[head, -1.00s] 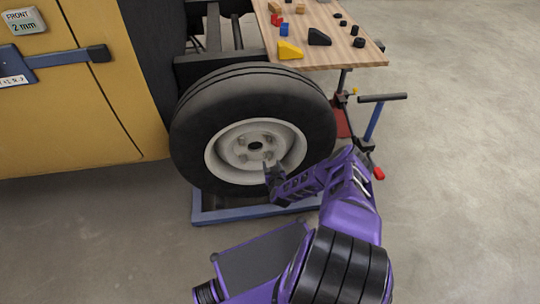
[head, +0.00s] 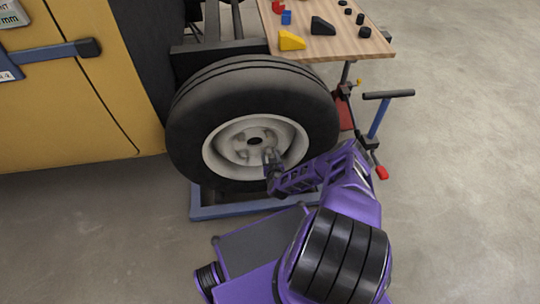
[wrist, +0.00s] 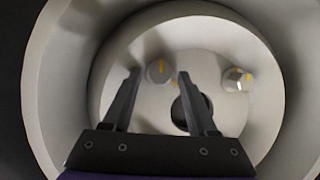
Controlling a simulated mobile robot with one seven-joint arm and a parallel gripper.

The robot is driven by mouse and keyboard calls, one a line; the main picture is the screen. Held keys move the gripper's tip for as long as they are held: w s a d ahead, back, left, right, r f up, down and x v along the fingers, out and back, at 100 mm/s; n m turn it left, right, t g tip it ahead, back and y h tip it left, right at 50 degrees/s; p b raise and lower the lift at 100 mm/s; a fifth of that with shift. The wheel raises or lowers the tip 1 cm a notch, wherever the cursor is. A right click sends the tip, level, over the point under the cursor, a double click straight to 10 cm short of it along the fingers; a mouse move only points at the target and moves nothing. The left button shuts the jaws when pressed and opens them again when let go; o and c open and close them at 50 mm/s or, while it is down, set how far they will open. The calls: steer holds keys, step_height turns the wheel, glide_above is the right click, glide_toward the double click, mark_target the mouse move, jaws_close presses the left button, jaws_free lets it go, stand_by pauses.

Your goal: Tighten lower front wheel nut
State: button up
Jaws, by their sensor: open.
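The wheel's black tyre (head: 195,125) and pale rim stand upright beside the yellow vehicle. My gripper (head: 271,158) is in front of the lower right part of the hub and hides part of it. In the wrist view my gripper (wrist: 158,76) is open, its two dark fingers pointing into the rim. A round grey wheel nut (wrist: 158,71) with a yellow mark shows between the fingertips, with no clear contact. A second marked nut (wrist: 237,80) lies to the right, outside the fingers. The dark centre hole (wrist: 183,112) is partly behind the right finger.
A wooden table (head: 345,45) with blocks, including a yellow wedge (head: 291,40), stands behind the wheel at the right. A blue-handled clamp (head: 380,118) hangs by it. A blue frame (head: 235,210) lies under the tyre. The floor at right is clear.

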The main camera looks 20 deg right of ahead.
jaws_close()
stand_by(0.5)
steer(key=m+y, duration=0.1)
steer(key=m+t+y, duration=0.1)
steer(key=m, duration=0.1)
steer(key=shift+d+m+y, duration=0.3)
steer(key=m+y, duration=0.1)
steer(key=m, duration=0.1)
steer(key=m+t, duration=0.1)
steer(key=shift+d+f+m+y, duration=0.1)
steer(key=shift+f+m+y, duration=0.1)
steer(key=shift+m+y, duration=0.2)
stand_by(0.5)
